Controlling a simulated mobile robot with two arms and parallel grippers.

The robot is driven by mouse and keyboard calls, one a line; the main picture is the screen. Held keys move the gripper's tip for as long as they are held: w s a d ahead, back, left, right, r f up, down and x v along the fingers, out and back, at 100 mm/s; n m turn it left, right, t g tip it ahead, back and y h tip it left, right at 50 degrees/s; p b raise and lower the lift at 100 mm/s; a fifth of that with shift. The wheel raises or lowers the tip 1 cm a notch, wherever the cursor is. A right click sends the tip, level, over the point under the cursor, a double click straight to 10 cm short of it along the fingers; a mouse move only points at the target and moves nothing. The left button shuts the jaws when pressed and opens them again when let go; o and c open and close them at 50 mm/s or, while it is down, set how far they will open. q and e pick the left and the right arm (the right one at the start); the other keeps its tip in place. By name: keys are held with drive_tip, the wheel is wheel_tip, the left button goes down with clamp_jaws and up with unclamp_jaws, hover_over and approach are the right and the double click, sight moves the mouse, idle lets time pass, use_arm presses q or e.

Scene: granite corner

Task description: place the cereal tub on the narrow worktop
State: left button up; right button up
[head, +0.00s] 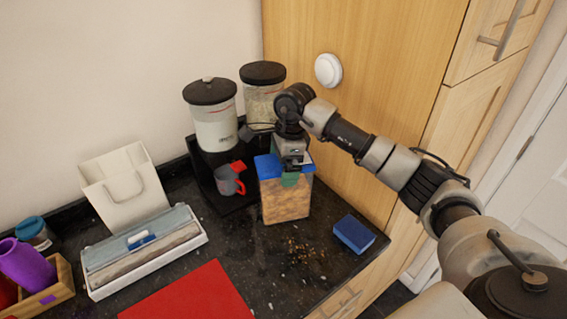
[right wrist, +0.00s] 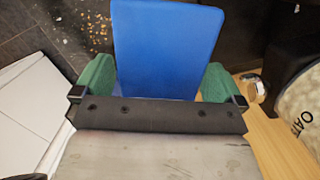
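The cereal tub (head: 285,203) is a clear box with a blue lid and brown flakes inside. It is upright over the dark granite worktop (head: 268,280), in front of the black stand; I cannot tell whether its base touches the surface. My right gripper (head: 291,178) reaches down onto it from above, one green finger over its near face. In the right wrist view the tub's blue lid (right wrist: 165,50) lies between both green fingers, which appear to touch its sides. My left gripper is not in view.
A blue sponge-like block (head: 354,234) and scattered crumbs (head: 306,252) lie right of and before the tub. A grey-red mug (head: 229,181) and dark-lidded jars (head: 215,125) are behind.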

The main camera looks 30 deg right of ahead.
drive_tip(key=shift+r, duration=0.45)
wheel_tip(320, 180, up, 11)
drive_tip(key=d+b, duration=0.1)
drive_tip(key=b, duration=0.2)
drive_tip(key=shift+s+d+r+b, duration=0.15)
drive_tip(key=shift+s+d+b, duration=0.1)
drive_tip(key=shift+d+b, duration=0.1)
